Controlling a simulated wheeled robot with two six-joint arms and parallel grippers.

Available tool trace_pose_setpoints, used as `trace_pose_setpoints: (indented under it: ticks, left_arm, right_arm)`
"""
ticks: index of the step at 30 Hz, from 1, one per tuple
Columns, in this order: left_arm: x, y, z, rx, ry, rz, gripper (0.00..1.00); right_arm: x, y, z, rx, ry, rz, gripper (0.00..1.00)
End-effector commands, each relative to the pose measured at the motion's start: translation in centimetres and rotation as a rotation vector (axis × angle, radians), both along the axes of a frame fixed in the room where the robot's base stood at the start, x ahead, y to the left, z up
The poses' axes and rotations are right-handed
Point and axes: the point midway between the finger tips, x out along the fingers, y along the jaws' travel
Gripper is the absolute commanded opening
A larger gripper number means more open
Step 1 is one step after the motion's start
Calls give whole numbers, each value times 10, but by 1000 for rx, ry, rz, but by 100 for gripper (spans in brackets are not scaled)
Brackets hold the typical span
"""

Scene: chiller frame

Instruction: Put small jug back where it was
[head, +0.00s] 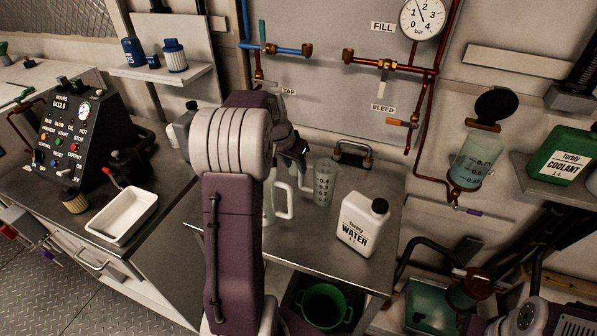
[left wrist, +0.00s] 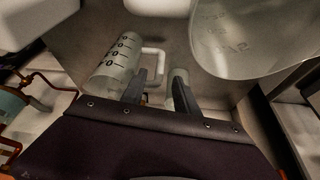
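A small clear jug with printed graduations (head: 324,182) stands upright on the metal bench. It also shows in the left wrist view (left wrist: 115,62), with a pale handle loop (left wrist: 155,58) beside it. My left gripper (head: 303,158) is above the bench beside the jug, partly hidden by my arm. In the left wrist view my left gripper (left wrist: 158,92) has its fingers apart, with the handle loop showing between and beyond them; I cannot tell whether they touch. A pale-handled jug (head: 283,203) stands left of the small jug, mostly behind my arm. My right gripper cannot be made out clearly.
A large translucent vessel (left wrist: 245,45) is close in the left wrist view. A white tray (head: 122,216) lies left; a green bucket (head: 323,306) sits below.

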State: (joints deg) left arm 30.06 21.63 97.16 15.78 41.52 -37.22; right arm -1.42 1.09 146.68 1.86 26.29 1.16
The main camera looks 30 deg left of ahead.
Motion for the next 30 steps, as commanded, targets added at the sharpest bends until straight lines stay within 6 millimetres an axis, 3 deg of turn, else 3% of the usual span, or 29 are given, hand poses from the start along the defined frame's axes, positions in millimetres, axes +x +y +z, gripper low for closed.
trace_pose_setpoints:
  ticks: [1, 6, 17, 20, 24, 27, 30]
  left_arm:
    - [-4, 0, 13, 2, -4, 1, 36]
    - [-15, 0, 37, 2, -2, 1, 36]
    - [-20, -6, 40, -3, 8, -2, 36]
    - [-34, -52, 15, -27, 63, -9, 36]
    - [-93, -139, -36, -47, 183, -19, 36]
    - [-144, -179, -64, -40, 248, -30, 36]
    - [-179, -196, -80, -31, 286, -35, 36]
  right_arm:
    - [0, 0, 2, 0, 0, 0, 32]
    - [0, 0, 4, 0, 0, 0, 32]
    - [0, 0, 4, 0, 0, 0, 32]
    - [0, 0, 4, 0, 0, 0, 32]
    - [0, 0, 4, 0, 0, 0, 32]
    - [0, 0, 5, 0, 0, 0, 32]
    - [0, 0, 5, 0, 0, 0, 32]
